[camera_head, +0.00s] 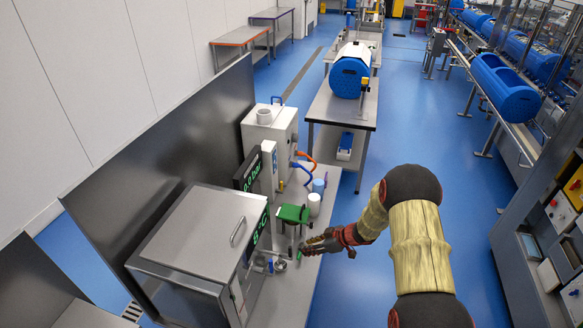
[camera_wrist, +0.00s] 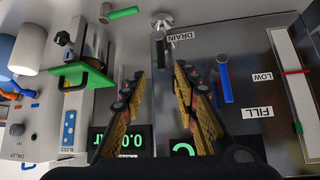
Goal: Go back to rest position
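My gripper (camera_head: 308,246) is at the right side of the bench in the head view, close to the front of the steel cabinet (camera_head: 200,235). A black-handled valve (camera_wrist: 160,48) beside the DRAIN label lies just beyond the fingertips, in line with the gap. I cannot tell how far it is from them. A blue-handled valve (camera_wrist: 225,82) is right of the right finger. My arm reaches in from the lower right of the head view.
A green clamp-like part (camera_head: 293,213) stands close to my gripper; its green plate (camera_wrist: 82,76) is left in the wrist view. White cups (camera_head: 314,203) and a white machine (camera_head: 270,130) stand behind. The blue floor (camera_head: 375,265) right of the bench is open.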

